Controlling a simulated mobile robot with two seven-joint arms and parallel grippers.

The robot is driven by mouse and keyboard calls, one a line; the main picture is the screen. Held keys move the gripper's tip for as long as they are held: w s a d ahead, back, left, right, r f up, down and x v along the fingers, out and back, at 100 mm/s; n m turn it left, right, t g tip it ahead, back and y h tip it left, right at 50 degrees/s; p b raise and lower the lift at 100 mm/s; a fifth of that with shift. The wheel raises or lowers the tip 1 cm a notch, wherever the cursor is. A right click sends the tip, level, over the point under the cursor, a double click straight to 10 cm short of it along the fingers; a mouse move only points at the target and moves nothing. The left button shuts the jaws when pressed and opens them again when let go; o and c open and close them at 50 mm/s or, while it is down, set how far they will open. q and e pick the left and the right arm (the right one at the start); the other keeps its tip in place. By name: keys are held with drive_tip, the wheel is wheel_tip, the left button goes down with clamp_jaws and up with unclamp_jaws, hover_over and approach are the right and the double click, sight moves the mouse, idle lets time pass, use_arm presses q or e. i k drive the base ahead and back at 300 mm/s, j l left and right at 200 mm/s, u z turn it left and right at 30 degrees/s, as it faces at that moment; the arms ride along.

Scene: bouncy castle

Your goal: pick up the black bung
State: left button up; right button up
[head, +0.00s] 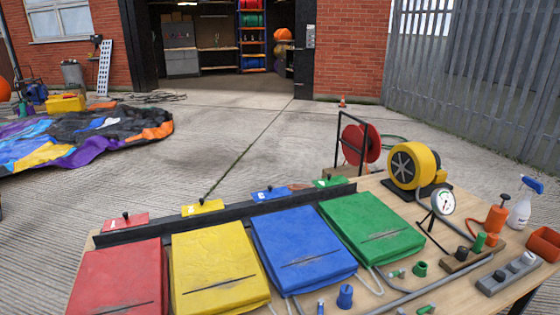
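A small black bung (462,253) appears to stand on a brown wooden block (470,259) at the right of the table, in front of the pressure gauge (442,202). A green bung (479,242) and an orange one (491,240) are beside it on the same block. Neither of my grippers shows in the head view.
A grey hose runs in front of the wooden block.

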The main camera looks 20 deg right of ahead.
sight(499, 275)
drive_tip(key=z, duration=2.3)
